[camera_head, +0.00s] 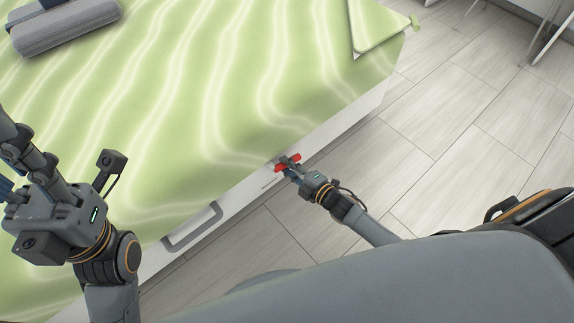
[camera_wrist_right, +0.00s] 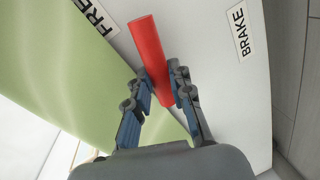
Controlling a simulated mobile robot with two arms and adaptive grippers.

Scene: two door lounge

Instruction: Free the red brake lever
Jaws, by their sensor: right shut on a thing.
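The red brake lever (camera_head: 285,162) is on the white side panel of the bed, just under the edge of the green cover. In the right wrist view the lever (camera_wrist_right: 147,45) is a straight red bar, slanting between two printed labels. One label (camera_wrist_right: 240,32) reads BRAKE; the other (camera_wrist_right: 97,17) is cut off after FRE. My right gripper (camera_head: 291,171) is shut on the lever, with one finger on each side of it. The lower end of the lever lies between the fingers. My left gripper (camera_head: 14,158) is at the left edge, partly out of view, away from the lever.
The bed's white side panel (camera_head: 238,198) carries a grey handle (camera_head: 193,228) left of the lever. A green cover (camera_head: 180,100) spreads over the bed. A grey roll (camera_head: 65,27) and a green cushion (camera_head: 378,22) lie on it.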

